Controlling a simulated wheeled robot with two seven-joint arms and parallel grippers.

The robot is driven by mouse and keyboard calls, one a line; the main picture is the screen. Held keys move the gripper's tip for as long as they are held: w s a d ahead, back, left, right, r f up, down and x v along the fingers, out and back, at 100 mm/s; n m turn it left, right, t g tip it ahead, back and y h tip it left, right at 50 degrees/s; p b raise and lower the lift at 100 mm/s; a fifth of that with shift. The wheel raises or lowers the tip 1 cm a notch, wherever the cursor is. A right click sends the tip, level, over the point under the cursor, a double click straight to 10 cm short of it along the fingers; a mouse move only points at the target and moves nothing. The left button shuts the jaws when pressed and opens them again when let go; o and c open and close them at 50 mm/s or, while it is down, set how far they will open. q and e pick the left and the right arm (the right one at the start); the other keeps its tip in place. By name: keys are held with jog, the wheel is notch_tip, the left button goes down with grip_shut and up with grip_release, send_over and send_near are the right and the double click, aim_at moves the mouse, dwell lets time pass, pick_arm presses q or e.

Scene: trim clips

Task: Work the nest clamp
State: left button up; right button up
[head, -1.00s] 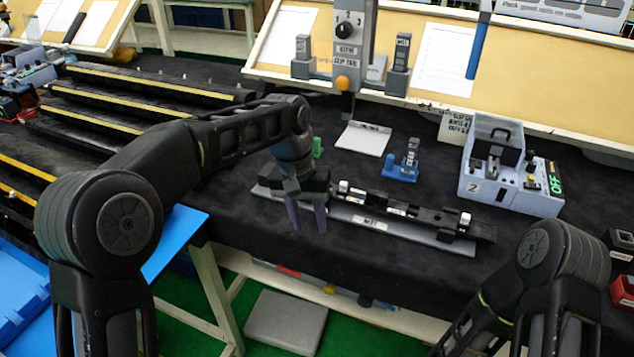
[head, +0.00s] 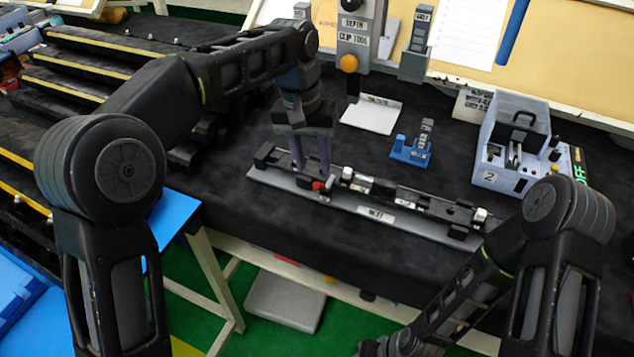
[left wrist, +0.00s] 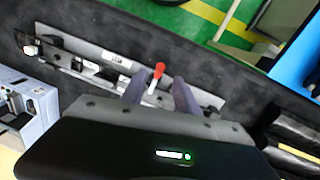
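The nest (head: 376,217) is a long grey plate with a label, lying on the black bench and carrying a black and silver part. Near its left end stands the clamp's red-tipped lever (head: 318,185), which also shows in the left wrist view (left wrist: 159,70). My left gripper (head: 312,170) points down over that end, fingers apart. In the left wrist view the red tip appears between the lines of the two fingers (left wrist: 158,92), just beyond them; I see no grip on it. My right gripper (head: 395,346) is at the bottom edge, partly cut off, its fingers unclear.
Behind the nest are a blue stand (head: 411,150), a white plate (head: 371,115) and the grey clip tool post (head: 354,40). A grey-blue box (head: 510,145) with a green OFF display stands to the right. Black stepped racks (head: 75,75) fill the left.

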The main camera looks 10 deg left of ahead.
aim_at(317, 185)
pick_arm(q)
jog(key=f, duration=0.5)
jog(key=d+f+p, duration=0.1)
jog(key=f, duration=0.1)
jog(key=shift+s+f, duration=0.1)
jog(key=shift+f, duration=0.05)
jog(key=shift+c, duration=0.5)
grip_shut()
dwell(0.8)
